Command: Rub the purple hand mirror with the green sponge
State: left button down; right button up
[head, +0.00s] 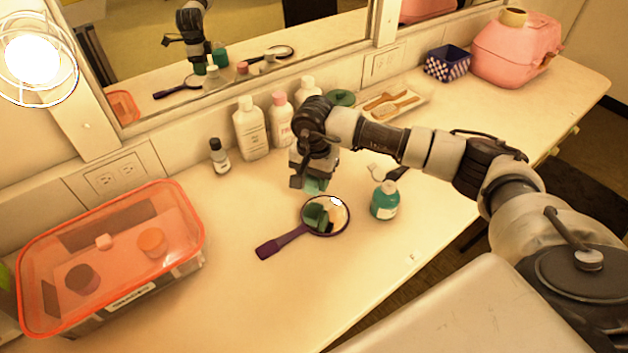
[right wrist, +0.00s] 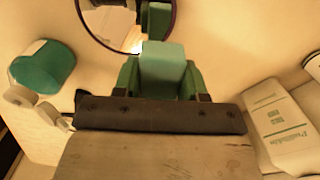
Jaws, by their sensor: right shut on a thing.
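The purple hand mirror (head: 301,230) lies face up on the counter, its handle towards the lower left. In the right wrist view its round glass (right wrist: 110,22) is at the top, partly cut off. My right gripper (head: 315,181) points down just behind the mirror's far rim and is shut on the green sponge (head: 317,187). In the right wrist view the pale green sponge (right wrist: 163,62) sticks out between the fingers and overlaps the mirror's rim. The glass reflects the green sponge, with a gap between sponge and reflection, so it looks held above the mirror. My left gripper is not in view.
A teal bottle (head: 384,203) stands close right of the mirror. White bottles (head: 250,128) and a small dark-capped bottle (head: 219,157) stand behind. A clear orange-rimmed box (head: 115,262) is at the left. The counter in front of the mirror is clear.

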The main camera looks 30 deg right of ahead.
jog(key=shift+r+p, duration=0.3)
jog(key=shift+r, duration=0.65)
jog(key=shift+r+p, duration=0.6)
jog(key=shift+r, duration=0.9)
